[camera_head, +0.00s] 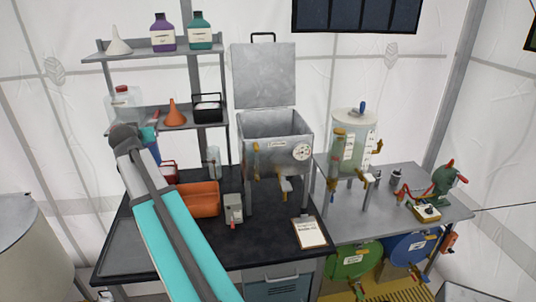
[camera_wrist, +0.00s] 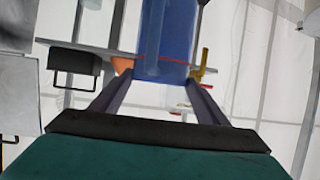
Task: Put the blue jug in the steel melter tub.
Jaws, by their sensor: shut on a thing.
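The blue jug (camera_wrist: 168,38) fills the top middle of the wrist view, between the two fingers of my gripper (camera_wrist: 163,78), which is shut on it. In the head view only a blue strip of the jug (camera_head: 154,152) shows behind my arm, and the fingers are hidden there. The steel melter tub (camera_head: 276,128) stands on the dark bench to the right of my gripper. Its lid (camera_head: 264,76) is raised, so its top is open. The jug is held left of the tub and apart from it.
A shelf rack behind my arm carries an orange funnel (camera_head: 175,114), a black basket (camera_head: 207,108) and bottles. An orange bin (camera_head: 198,199), a grey box (camera_head: 233,209) and a clipboard (camera_head: 309,232) lie on the bench. A clear tank (camera_head: 352,145) stands right of the tub.

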